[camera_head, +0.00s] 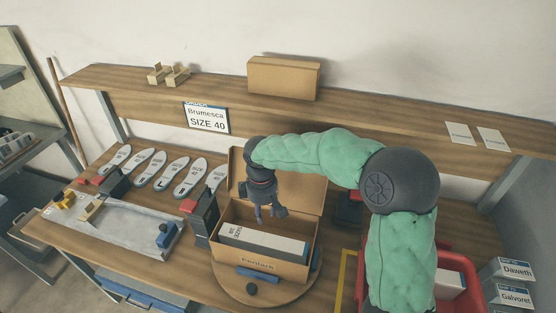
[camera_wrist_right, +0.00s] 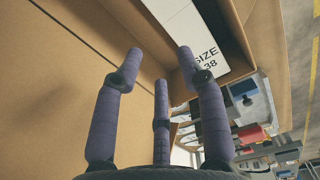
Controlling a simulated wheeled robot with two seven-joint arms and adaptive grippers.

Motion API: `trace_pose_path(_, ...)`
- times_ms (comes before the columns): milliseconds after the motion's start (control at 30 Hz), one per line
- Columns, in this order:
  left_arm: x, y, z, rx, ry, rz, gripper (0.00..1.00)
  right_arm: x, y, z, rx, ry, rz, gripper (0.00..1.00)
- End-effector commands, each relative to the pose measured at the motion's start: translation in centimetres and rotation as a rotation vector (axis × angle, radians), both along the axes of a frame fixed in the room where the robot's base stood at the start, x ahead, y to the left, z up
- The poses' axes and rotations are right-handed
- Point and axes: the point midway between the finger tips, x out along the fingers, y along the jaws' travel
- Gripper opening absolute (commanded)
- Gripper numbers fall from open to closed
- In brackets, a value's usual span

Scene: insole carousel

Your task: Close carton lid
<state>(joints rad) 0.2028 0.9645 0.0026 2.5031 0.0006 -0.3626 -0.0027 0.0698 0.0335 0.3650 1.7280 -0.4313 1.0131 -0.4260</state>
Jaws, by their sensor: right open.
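An open brown carton (camera_head: 262,266) stands on a round wooden turntable (camera_head: 228,288). Its lid (camera_head: 306,190) stands raised at the back, partly hidden by my right arm. A white box (camera_head: 262,240) lies inside; in the right wrist view the white box (camera_wrist_right: 184,28) reads "SIZE 38". My right gripper (camera_head: 270,213) hangs over the back of the carton, in front of the lid, fingers down, open and empty. In the right wrist view, my right gripper (camera_wrist_right: 160,68) has its fingers apart beside the brown lid (camera_wrist_right: 60,95); contact cannot be told. My left gripper is not in view.
A dark stand (camera_head: 204,212) is close left of the carton. Several insoles (camera_head: 172,173) and a grey tray (camera_head: 118,228) lie further left. A red bin (camera_head: 470,272) is at right. A shelf with a closed carton (camera_head: 284,78) and an order sign (camera_head: 206,117) runs behind.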

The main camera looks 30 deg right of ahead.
Motion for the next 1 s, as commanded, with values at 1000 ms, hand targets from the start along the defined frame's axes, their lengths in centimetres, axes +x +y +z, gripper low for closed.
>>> trace_pose_path(1000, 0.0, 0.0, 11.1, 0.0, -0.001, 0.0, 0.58, 13.0, -15.8, 18.7, -0.021, -0.309, -1.437, 0.0)
